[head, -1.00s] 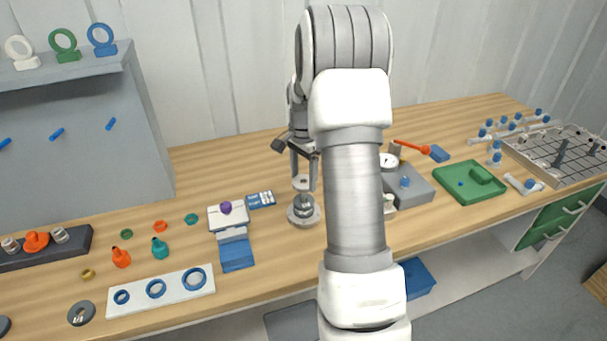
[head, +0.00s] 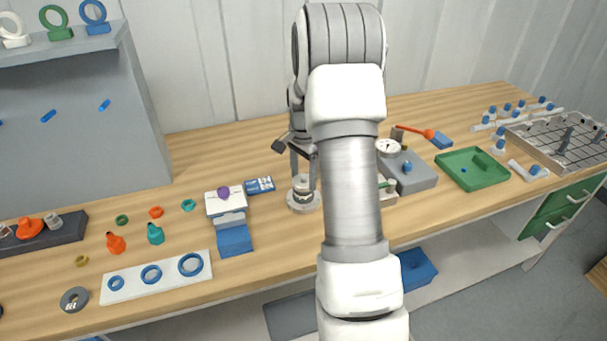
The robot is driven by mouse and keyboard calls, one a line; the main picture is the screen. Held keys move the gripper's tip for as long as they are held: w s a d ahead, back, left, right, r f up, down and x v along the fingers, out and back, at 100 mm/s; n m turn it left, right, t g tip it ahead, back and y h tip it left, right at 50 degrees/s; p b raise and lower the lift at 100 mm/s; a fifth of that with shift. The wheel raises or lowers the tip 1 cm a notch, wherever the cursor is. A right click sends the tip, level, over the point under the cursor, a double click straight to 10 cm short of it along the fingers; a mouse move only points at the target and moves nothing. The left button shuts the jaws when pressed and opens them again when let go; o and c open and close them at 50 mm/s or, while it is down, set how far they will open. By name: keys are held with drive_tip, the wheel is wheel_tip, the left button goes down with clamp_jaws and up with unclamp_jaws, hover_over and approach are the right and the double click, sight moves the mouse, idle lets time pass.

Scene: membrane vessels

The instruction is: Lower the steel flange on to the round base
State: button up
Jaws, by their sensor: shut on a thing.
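My gripper (head: 302,182) points down over the round base (head: 304,206), a grey metal disc standing on the bench left of my arm. The gripper is shut on the steel flange (head: 301,180), a small grey piece between the fingertips. The flange sits right above the middle of the base, over the short parts stacked there. It looks about level. At this size I cannot tell whether flange and stack touch. My forearm hides the bench just to the right of the base.
A grey box with a gauge (head: 412,176) and a green tray (head: 472,168) are to the right. The bench directly in front of the base is clear.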

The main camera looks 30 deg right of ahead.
drive_tip(key=o, duration=1.6)
drive_tip(key=shift+c, duration=0.2)
wheel_tip(320, 180, up, 18)
drive_tip(key=p, duration=0.1)
drive_tip(key=shift+f, duration=0.25)
